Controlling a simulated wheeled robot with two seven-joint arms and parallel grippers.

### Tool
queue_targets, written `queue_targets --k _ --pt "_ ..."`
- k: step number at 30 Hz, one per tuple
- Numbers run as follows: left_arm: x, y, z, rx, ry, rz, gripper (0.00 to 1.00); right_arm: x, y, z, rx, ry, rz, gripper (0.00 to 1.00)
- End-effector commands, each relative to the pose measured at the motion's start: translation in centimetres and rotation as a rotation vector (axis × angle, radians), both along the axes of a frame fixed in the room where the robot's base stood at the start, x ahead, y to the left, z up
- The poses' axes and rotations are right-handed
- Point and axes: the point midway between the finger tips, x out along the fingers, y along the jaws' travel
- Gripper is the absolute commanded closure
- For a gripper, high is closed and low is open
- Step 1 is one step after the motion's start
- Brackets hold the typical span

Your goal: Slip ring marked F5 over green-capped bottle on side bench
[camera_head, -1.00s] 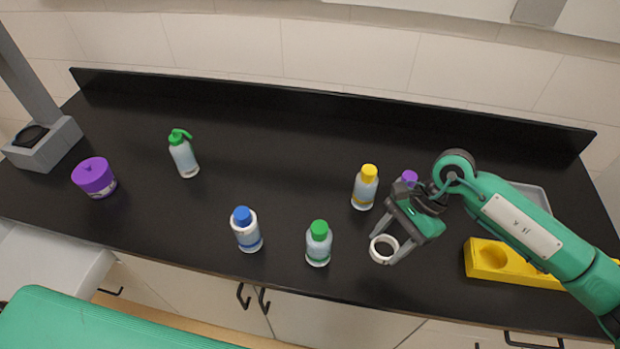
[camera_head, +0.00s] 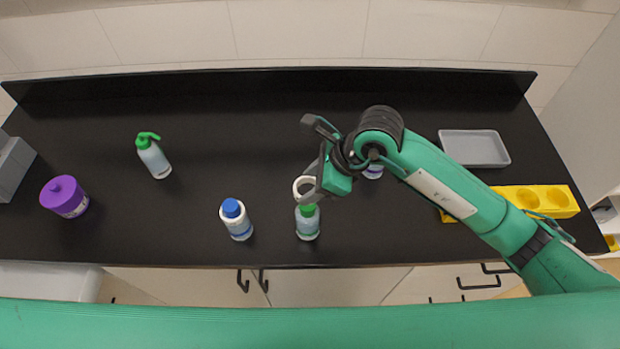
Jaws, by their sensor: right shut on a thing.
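The green-capped bottle (camera_head: 307,224) stands upright near the front edge of the black bench. My right gripper (camera_head: 309,186) is shut on a white ring (camera_head: 298,184) and holds it at the bottle's cap. In the picture the ring lies just above and partly behind the green cap. I cannot tell whether the ring touches the cap or is around it. No marking on the ring is readable. My left gripper is out of view.
A blue-capped bottle (camera_head: 237,221) stands close on the left. Another bottle (camera_head: 373,171) is partly hidden by my arm. A yellow block (camera_head: 556,201) and grey tray (camera_head: 474,148) lie right.

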Motion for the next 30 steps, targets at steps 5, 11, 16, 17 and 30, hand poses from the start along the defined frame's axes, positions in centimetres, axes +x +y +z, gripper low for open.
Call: queue_targets --k 5,11,16,17,30 --pt "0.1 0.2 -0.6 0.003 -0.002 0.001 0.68 -0.1 0.0 -1.5 -0.001 0.002 0.000 0.73" --pt "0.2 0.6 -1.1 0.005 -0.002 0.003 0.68 -0.1 0.0 -3.1 0.000 0.002 0.002 0.73" --pt "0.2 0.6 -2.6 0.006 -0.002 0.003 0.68 0.0 0.0 -4.5 0.000 0.000 0.002 0.73" --pt "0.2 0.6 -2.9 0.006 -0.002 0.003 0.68 0.0 0.0 -4.7 0.000 0.000 0.002 0.73" --pt "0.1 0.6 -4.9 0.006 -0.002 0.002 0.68 0.0 0.0 -6.3 0.000 0.000 0.001 0.73"
